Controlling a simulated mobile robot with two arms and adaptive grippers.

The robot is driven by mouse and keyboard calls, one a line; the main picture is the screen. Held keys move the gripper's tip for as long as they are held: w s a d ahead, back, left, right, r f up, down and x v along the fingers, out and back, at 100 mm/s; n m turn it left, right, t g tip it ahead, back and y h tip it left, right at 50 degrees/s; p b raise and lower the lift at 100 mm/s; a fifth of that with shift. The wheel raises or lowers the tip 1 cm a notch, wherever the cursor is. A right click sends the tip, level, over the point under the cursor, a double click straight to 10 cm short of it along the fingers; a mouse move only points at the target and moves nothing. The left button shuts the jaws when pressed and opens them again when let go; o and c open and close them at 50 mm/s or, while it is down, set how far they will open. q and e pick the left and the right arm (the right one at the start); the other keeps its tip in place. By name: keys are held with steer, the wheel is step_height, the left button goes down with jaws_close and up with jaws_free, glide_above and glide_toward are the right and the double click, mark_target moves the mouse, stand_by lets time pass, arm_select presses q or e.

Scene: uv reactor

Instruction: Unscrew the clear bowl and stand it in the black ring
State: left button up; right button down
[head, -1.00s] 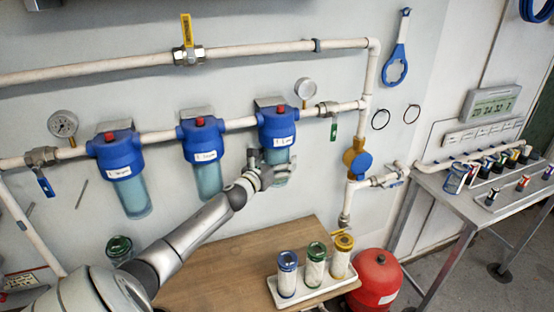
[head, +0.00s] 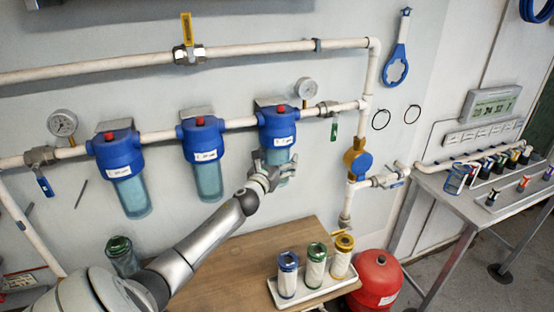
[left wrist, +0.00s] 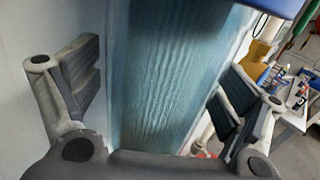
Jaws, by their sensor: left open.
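Three blue filter housings hang on the wall pipe, each with a clear bluish bowl below. The right-hand bowl (head: 277,156) is under its blue head (head: 277,124). My left gripper (head: 284,172) is open at the lower part of this bowl. In the left wrist view the bowl (left wrist: 170,75) fills the space between the open fingers, with a visible gap at the left finger. The middle bowl (head: 208,180) and left bowl (head: 131,194) hang to the left. Two thin black rings (head: 380,119) show on the wall at right; I cannot tell whether either is the task's ring. My right gripper is not in view.
A wooden bench (head: 215,267) below carries a white tray (head: 314,290) with three capped cartridges. A green-topped clear container (head: 121,257) stands behind my arm. A red tank (head: 376,277) is beside the bench. A blue wrench (head: 397,60) hangs on the wall.

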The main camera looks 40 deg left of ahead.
arm_select(q)
steer(key=shift+d+n+g+y, duration=0.1)
steer(key=shift+n+g+y, duration=0.5)
steer(key=shift+y, duration=0.4)
steer(key=shift+n+y, duration=0.3)
steer(key=n+g+y+b, duration=0.1)
steer(key=n+g+y, duration=0.1)
steer(key=y, duration=0.1)
steer(key=shift+n+g+y+b, duration=0.3)
steer(key=shift+n, duration=0.1)
